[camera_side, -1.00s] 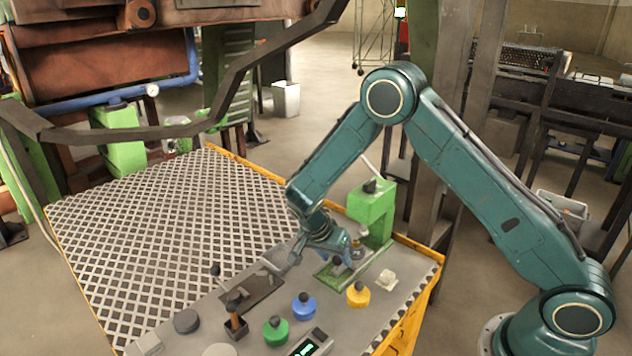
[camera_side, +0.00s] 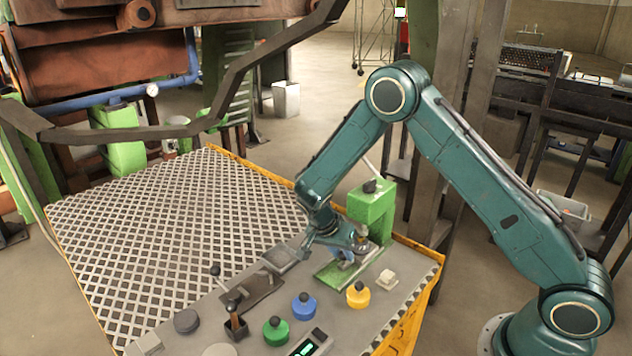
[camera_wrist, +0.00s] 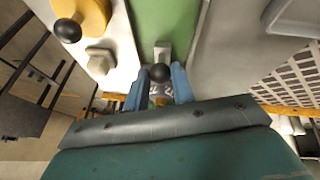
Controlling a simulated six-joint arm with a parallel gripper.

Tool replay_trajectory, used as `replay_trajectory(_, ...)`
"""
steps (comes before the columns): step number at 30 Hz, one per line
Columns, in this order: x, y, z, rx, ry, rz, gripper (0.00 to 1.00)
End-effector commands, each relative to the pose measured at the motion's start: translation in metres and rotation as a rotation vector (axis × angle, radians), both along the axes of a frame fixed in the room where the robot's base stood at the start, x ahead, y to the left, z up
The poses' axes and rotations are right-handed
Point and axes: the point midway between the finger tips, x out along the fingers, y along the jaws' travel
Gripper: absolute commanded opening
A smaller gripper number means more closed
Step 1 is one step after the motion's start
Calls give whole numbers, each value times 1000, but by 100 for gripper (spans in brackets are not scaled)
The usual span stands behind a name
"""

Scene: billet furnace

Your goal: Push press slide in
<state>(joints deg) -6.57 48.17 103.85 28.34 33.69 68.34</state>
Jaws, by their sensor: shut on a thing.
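The green press (camera_side: 372,212) stands at the far right of the workbench, with a dark-knobbed lever on top. Its green base plate (camera_side: 335,274) reaches out in front and also shows in the wrist view (camera_wrist: 158,18). My gripper (camera_side: 357,248) is low over this base, close to the press body. The fingers and wrist hide part of the slide.
Yellow (camera_side: 358,295), blue (camera_side: 304,306) and green (camera_side: 276,331) knobbed pieces stand along the bench front. A pale block (camera_side: 387,279) sits right of the press base. The grating (camera_side: 170,245) on the left is clear.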

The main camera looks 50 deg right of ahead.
Motion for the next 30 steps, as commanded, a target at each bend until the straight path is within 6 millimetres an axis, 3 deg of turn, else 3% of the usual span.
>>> replay_trajectory(3, 0, -12, 1, -1, -2, -2, 0)
replay_trajectory(11, 0, -15, 1, -6, -4, -5, 0)
replay_trajectory(12, 0, -15, 1, -7, -4, -6, 27)
replay_trajectory(15, 0, -15, 1, -5, -3, -4, 46)
replay_trajectory(30, 1, -10, 7, -1, -3, 1, 46)
